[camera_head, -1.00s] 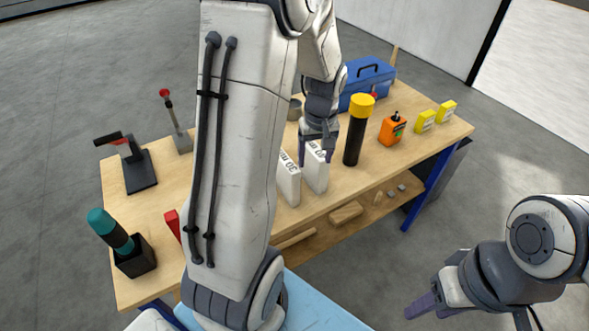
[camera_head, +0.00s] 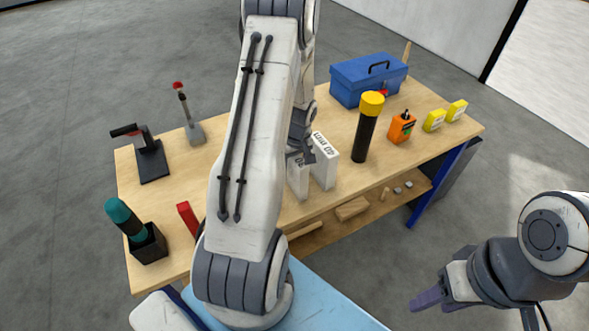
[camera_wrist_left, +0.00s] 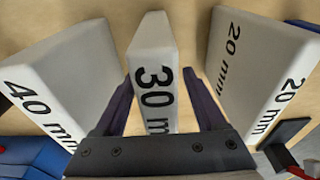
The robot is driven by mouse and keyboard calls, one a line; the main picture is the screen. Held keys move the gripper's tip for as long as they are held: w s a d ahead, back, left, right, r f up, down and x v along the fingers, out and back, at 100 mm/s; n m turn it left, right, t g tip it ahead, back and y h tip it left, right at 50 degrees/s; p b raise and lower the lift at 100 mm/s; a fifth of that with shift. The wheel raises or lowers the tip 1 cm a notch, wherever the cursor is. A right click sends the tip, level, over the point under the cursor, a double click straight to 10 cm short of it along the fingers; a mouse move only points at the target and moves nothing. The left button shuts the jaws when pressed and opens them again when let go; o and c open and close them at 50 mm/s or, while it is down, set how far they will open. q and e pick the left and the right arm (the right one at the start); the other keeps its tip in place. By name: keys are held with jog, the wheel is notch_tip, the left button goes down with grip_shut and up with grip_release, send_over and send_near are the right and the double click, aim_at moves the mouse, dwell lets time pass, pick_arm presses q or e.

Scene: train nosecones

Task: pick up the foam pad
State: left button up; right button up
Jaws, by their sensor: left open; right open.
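White foam pads stand upright in a row on the wooden table. In the left wrist view, the pad marked 30 mm (camera_wrist_left: 152,65) is in the middle, the pad marked 40 mm (camera_wrist_left: 55,90) at left and the pad marked 20 mm (camera_wrist_left: 255,75) at right. My left gripper (camera_wrist_left: 157,78) is open, its fingers on either side of the 30 mm pad; contact cannot be told. In the head view the 40 mm pad (camera_head: 325,165) and part of the 30 mm pad (camera_head: 298,183) show; my left arm covers the rest. My right gripper (camera_head: 428,299) is open and empty, off the table's front right.
A black cylinder with yellow cap (camera_head: 366,130), a blue toolbox (camera_head: 350,85), an orange item (camera_head: 402,128) and yellow boxes (camera_head: 435,121) stand right. Left are a black-and-red tool (camera_head: 150,160), a red-tipped lever (camera_head: 194,132), a red block (camera_head: 188,218) and a teal-handled tool (camera_head: 122,215).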

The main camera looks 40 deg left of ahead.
pick_arm(q)
notch_tip(320, 180, down, 2)
jog(key=shift+a, duration=0.15)
grip_shut()
jog(key=shift+r, duration=0.1)
